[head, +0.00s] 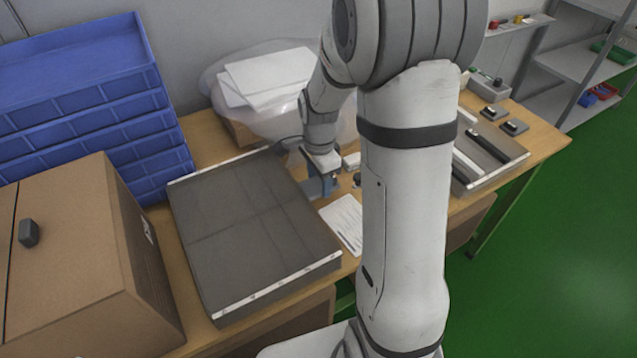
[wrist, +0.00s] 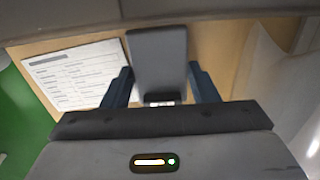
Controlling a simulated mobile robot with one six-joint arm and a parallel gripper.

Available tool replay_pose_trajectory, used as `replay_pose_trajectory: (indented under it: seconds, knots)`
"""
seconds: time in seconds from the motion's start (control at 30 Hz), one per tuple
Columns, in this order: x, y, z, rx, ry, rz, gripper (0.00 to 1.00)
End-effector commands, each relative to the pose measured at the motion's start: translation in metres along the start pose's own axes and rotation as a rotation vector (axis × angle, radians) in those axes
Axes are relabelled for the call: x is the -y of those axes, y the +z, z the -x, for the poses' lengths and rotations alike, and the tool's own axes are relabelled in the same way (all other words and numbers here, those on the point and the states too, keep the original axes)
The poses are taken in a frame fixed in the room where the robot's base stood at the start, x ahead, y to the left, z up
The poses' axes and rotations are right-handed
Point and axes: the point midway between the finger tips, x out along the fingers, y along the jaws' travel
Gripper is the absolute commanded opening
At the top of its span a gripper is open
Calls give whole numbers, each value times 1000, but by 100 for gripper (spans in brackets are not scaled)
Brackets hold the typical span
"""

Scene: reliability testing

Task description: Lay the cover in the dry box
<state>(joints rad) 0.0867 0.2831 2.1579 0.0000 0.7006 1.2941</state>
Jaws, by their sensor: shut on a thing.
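My gripper (head: 321,184) is low over the wooden table, just right of a wide, flat, dark grey case with white edge strips. In the wrist view my gripper's two dark blue fingers (wrist: 160,92) are shut on a flat, dark grey piece, which looks like the cover (wrist: 158,55). The cover reaches out beyond the fingers, over the table and beside a printed sheet. I cannot tell for sure which container is the dry box; the wide grey case (head: 250,235) lies closed or face down.
The printed sheet (head: 345,222) lies right of the case. A cardboard box (head: 75,250) and blue crates (head: 85,85) stand left. A clear bag with white sheets (head: 272,75) is behind. A tray with dark bars (head: 510,150) and small dark pads (head: 515,127) are at right.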

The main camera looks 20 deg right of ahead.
Motion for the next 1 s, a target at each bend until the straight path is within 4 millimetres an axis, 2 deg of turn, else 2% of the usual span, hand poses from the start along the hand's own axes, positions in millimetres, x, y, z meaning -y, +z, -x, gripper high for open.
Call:
replay_pose_trajectory:
  seconds: [0.03, 0.13, 0.5, 0.53, 0.77, 1.0]
  knots:
    - [0, 1, -10, 1, 4, 1, 31]
    - [0, 1, -22, 1, 2, 2, 31]
    - [0, 1, -26, 0, 0, 3, 31]
    - [0, 1, -25, 0, 0, 3, 56]
    - [0, 1, -25, 0, 0, 3, 75]
    - [1, 2, -24, 0, 0, 4, 76]
